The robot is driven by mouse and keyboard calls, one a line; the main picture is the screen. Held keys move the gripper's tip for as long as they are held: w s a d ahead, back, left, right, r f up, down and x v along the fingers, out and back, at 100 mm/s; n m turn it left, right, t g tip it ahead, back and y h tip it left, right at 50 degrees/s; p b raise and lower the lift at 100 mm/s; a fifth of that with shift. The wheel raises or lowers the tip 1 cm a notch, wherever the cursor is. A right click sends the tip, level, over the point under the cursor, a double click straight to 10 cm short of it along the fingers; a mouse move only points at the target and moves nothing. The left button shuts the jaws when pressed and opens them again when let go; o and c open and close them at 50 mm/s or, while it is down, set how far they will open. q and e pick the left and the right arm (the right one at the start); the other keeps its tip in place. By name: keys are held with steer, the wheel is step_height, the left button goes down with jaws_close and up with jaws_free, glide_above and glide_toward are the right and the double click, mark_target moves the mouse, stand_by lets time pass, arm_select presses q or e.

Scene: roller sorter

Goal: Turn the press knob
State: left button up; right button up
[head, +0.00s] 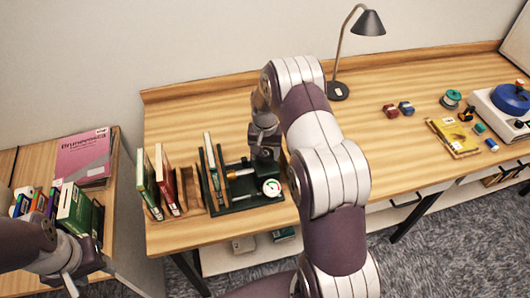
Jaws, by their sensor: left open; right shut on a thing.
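The book press (238,203) is a dark green frame near the front edge of the wooden desk. It has upright plates on its left, an orange-tipped screw and a round white dial (271,188) at its front right. My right gripper (264,153) points down at the right end of the press and is shut on the press knob, which it mostly hides. My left gripper (72,284) is open at the lower left, in front of the side table and away from the press.
A wooden rack (190,208) with a green and a red book stands left of the press. The side table (112,205) holds a pink book (82,158) and several others. A lamp (368,23), spools and a turntable (509,99) stand farther right.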

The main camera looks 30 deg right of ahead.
mark_target(265, 154)
stand_by(0.5)
steer(key=o, duration=1.1)
steer(key=shift+s, duration=0.1)
steer(key=shift+c, duration=0.2)
steer(key=shift+r, duration=0.1)
step_height(265, 154, up, 12)
steer(key=b, duration=0.1)
steer(key=shift+r+b, duration=0.25)
steer(key=shift+b, duration=0.05)
